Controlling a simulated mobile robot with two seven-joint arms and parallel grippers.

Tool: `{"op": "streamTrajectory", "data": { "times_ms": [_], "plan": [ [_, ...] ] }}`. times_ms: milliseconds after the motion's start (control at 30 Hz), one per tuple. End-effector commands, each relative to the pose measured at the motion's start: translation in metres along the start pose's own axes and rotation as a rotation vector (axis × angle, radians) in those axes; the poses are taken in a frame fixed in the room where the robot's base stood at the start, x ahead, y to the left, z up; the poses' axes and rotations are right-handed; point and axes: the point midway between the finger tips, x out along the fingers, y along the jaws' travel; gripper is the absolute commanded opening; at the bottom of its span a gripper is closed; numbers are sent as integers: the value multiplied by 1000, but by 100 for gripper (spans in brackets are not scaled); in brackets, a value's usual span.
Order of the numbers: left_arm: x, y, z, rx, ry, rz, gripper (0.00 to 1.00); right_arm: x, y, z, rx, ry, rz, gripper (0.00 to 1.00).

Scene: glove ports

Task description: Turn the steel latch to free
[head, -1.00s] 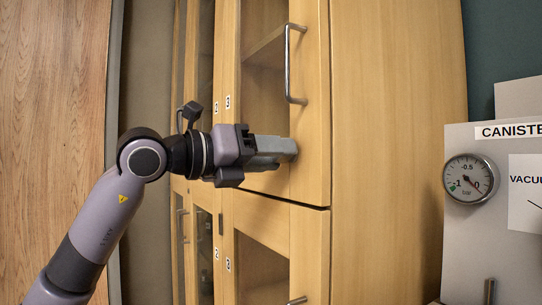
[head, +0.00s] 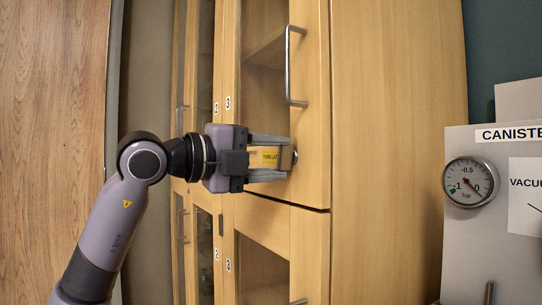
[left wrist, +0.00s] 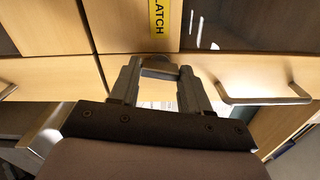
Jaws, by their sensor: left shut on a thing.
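My left gripper (head: 284,158) reaches in from the left and is shut on the latch, one finger on each side. The fingers hide part of the latch. My right gripper is not in view.
A steel bar handle (head: 288,65) stands out from the same door, close to the gripper. More glazed cabinet doors lie around it. A white panel with a pressure gauge (head: 469,181) and a canister sign (head: 508,134) stands at the right.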

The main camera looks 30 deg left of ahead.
Motion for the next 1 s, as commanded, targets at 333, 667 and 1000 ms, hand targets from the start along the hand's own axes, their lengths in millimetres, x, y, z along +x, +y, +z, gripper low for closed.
{"op": "streamTrajectory", "data": {
  "times_ms": [333, 667, 1000],
  "plan": [
    [0, 0, -1, -168, 2, 1, 16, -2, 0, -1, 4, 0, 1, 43],
    [0, 0, -1, -211, 2, 1, 16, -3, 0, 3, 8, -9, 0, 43],
    [0, 0, -1, -213, 2, 1, 60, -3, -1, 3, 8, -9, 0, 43]
  ]
}}
